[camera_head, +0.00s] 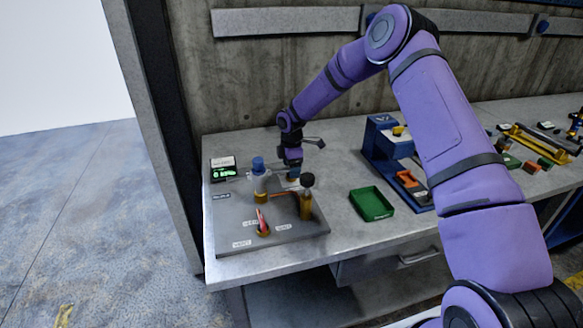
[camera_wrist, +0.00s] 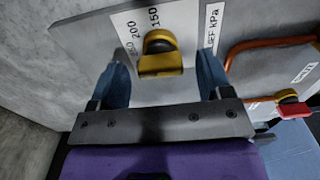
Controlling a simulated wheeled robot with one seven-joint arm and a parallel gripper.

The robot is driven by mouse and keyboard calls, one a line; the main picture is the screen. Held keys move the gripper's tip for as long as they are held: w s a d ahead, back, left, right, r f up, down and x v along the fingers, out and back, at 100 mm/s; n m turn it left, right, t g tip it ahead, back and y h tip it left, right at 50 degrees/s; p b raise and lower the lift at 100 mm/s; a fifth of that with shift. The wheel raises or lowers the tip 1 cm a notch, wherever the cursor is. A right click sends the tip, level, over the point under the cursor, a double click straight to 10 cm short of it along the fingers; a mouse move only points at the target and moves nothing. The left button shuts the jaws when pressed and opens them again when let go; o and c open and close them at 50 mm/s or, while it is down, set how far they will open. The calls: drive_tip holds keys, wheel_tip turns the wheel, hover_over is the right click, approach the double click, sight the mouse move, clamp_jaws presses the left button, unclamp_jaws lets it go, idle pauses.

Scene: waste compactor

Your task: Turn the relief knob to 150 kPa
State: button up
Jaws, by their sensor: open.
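The relief knob (camera_wrist: 160,63), yellow with a dark round part behind its bar, shows in the wrist view on a grey plate. A second label (camera_wrist: 212,25) ends in "kPa". My gripper (camera_wrist: 161,72) is open, with one blue finger on each side of the knob and visible gaps between. I cannot make out a pointer on the knob. In the head view my gripper (camera_head: 293,172) is at the back of the grey panel (camera_head: 285,238), and the knob cannot be made out there.
On the panel stand a blue-capped post (camera_head: 259,180), a dark-capped amber post (camera_head: 306,197) and a red lever (camera_head: 262,220). A display with green digits (camera_head: 223,170) is at the left. A green tray (camera_head: 371,204) and blue stand (camera_head: 380,150) are at the right.

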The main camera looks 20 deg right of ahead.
drive_tip(key=shift+f, duration=0.15)
drive_tip(key=c, duration=0.9)
drive_tip(key=shift+m, duration=0.4)
drive_tip(key=m, duration=0.3)
drive_tip(key=shift+m, duration=0.3)
drive_tip(key=m, duration=0.4)
drive_tip(key=shift+m, duration=0.3)
drive_tip(key=m, duration=0.4)
drive_tip(key=shift+m, duration=0.3)
drive_tip(key=m, duration=0.4)
drive_tip(key=shift+m, duration=0.3)
